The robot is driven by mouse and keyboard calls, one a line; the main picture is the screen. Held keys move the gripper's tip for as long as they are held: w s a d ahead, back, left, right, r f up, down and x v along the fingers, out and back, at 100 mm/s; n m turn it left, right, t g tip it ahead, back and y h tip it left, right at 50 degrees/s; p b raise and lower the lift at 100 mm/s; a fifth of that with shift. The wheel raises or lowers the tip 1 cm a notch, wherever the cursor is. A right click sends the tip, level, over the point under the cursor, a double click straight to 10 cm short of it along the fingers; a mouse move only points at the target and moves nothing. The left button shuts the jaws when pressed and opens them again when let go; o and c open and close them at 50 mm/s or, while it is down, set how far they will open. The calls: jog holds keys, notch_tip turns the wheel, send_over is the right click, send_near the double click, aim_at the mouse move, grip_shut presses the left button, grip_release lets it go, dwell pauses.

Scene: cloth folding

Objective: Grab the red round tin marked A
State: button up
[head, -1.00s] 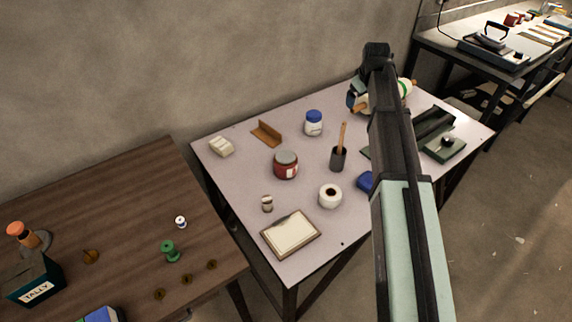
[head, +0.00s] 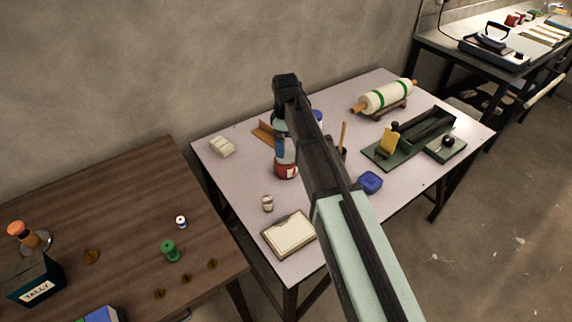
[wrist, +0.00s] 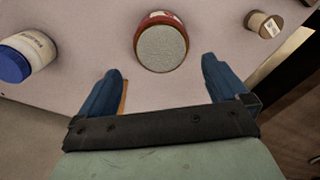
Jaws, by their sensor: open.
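The red round tin (head: 287,172) with a grey lid stands upright on the pale table (head: 230,180), partly hidden by my arm in the head view. A pale label patch shows on its side, but I cannot read a letter. In the wrist view its grey lid and red rim (wrist: 161,46) are at top centre, just beyond the fingertips. My gripper (wrist: 163,70) is open and empty, its blue fingers spread to either side of the tin's line. In the head view the gripper (head: 283,152) appears over the tin; I see no contact.
A blue-lidded white jar (wrist: 30,54) is left in the wrist view, a small spool (wrist: 264,24) right. An orange-brown bracket (head: 263,132), framed card (head: 289,234), blue case (head: 370,182), green stand (head: 400,148) and rolling pin (head: 386,97) share the table.

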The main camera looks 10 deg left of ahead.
aim_at(286, 155)
notch_tip(286, 155, down, 6)
jog(key=shift+r, duration=0.1)
jog(key=shift+s+d+f, duration=0.1)
jog(key=shift+d+f, duration=0.05)
jog(key=shift+f, duration=2.5)
jog(key=shift+c, duration=0.4)
jog(key=c, duration=1.1)
jog(key=shift+r, duration=0.15)
